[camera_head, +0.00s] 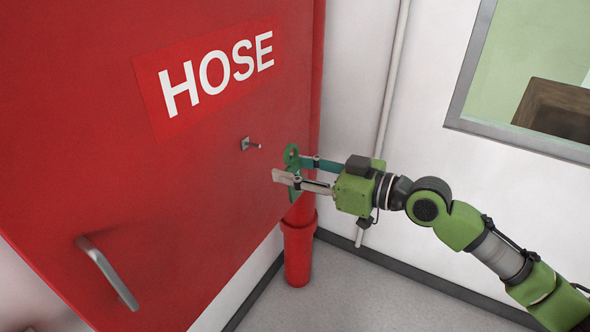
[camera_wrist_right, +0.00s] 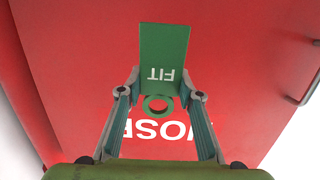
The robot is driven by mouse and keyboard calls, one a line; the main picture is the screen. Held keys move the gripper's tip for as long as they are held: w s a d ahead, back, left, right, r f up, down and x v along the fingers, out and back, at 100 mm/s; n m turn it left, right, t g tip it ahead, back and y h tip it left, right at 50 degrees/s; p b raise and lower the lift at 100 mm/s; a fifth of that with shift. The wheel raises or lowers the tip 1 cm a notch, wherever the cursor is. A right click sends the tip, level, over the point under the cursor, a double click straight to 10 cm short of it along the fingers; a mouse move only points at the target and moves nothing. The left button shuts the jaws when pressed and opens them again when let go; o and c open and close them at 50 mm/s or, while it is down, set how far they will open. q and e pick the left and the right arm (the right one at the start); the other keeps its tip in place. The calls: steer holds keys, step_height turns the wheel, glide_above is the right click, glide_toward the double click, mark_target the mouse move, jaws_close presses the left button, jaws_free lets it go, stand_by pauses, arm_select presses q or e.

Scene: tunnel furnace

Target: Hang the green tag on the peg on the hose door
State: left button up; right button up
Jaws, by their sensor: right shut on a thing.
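The hose door (camera_head: 170,190) is a large red panel with white HOSE lettering, and its metal peg (camera_head: 249,144) sticks out below the lettering. My right gripper (camera_head: 290,168) is shut on the green tag (camera_head: 291,155), to the right of the peg and apart from it. In the right wrist view the tag (camera_wrist_right: 163,55) sits between the fingertips of the gripper (camera_wrist_right: 160,80). It reads FIT upside down, and its ring (camera_wrist_right: 160,106) points toward the palm. I cannot make out the peg for certain in that view. My left gripper is not in view.
A metal handle (camera_head: 107,272) stands out from the lower left of the door. A red cylinder (camera_head: 298,245) stands below the gripper near the corner. A pale pipe (camera_head: 388,85) runs up the white wall, left of a framed window (camera_head: 530,75).

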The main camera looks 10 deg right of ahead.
mark_target(247, 160)
steer(key=shift+w+a+p, duration=0.3)
steer(key=shift+w+a, duration=0.15)
steer(key=shift+a, duration=0.1)
steer(key=shift+w+a, duration=0.35)
steer(key=shift+a, duration=0.15)
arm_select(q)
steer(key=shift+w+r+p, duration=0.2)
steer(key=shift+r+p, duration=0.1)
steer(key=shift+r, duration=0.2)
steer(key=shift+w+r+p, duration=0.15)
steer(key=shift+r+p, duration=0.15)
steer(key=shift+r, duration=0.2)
arm_select(e)
steer(key=shift+x, duration=2.8)
steer(key=shift+r, duration=0.1)
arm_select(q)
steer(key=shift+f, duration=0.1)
arm_select(e)
steer(key=shift+w+a, duration=0.2)
steer(key=shift+a, duration=0.05)
arm_select(q)
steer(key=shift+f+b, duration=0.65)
steer(key=shift+b, duration=0.1)
arm_select(e)
steer(key=shift+f, duration=0.6)
